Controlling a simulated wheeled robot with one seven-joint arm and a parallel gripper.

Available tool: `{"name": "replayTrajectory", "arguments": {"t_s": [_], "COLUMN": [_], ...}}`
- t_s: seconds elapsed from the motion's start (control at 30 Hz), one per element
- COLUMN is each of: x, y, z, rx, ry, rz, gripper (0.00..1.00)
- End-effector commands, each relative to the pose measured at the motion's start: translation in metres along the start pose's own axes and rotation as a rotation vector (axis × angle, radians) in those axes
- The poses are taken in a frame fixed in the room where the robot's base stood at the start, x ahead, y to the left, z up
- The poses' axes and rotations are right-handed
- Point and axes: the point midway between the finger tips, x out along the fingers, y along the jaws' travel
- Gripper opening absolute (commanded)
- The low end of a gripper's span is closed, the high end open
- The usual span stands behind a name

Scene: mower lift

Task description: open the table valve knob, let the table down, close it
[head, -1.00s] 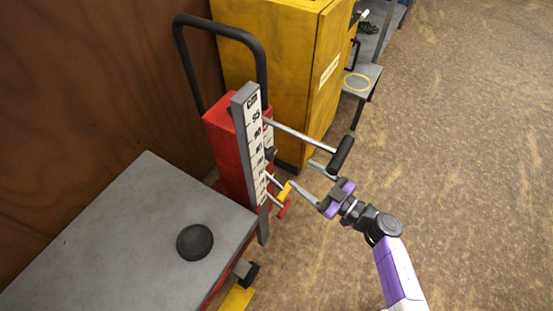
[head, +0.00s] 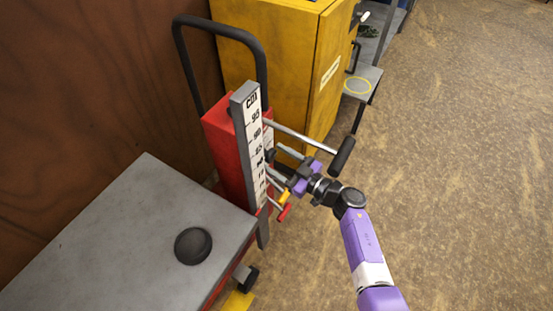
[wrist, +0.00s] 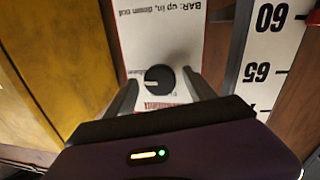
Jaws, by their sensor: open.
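The black round valve knob (wrist: 160,79) with a white mark shows in the wrist view, on a white labelled panel. My gripper (head: 275,160) is open, with one finger on each side of the knob in that view; I cannot tell whether either finger touches it. In the head view the gripper is beside the red column, behind the scale post, and mostly covers the knob. The grey lift table (head: 100,230) is at the lower left, with a dark round disc (head: 193,245) on it.
A scale post (head: 250,150) stands in front of the red column (head: 224,150). A bar with a black grip (head: 342,156) sticks out just above my gripper, and a red-ended lever (head: 285,212) below. A yellow cabinet (head: 285,70) stands behind. The floor at right is clear.

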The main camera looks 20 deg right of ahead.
Motion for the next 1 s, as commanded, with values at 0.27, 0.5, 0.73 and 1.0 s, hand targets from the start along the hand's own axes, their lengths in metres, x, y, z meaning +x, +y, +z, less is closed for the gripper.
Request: {"name": "replayTrajectory", "arguments": {"t_s": [0.27,0.5,0.73,1.0], "x": [0.0002,0.0,-0.0003,-0.0007], "y": [0.0001,0.0004,0.0008,0.0015], "z": [-0.0003,-0.0003,0.0003,0.002], "rx": [0.0,0.0,-0.015,-0.132], "ry": [0.0,0.0,0.002,0.017], "rz": [0.0,0.001,0.002,0.006], "gripper": [0.52,0.04,0.02,0.02]}}
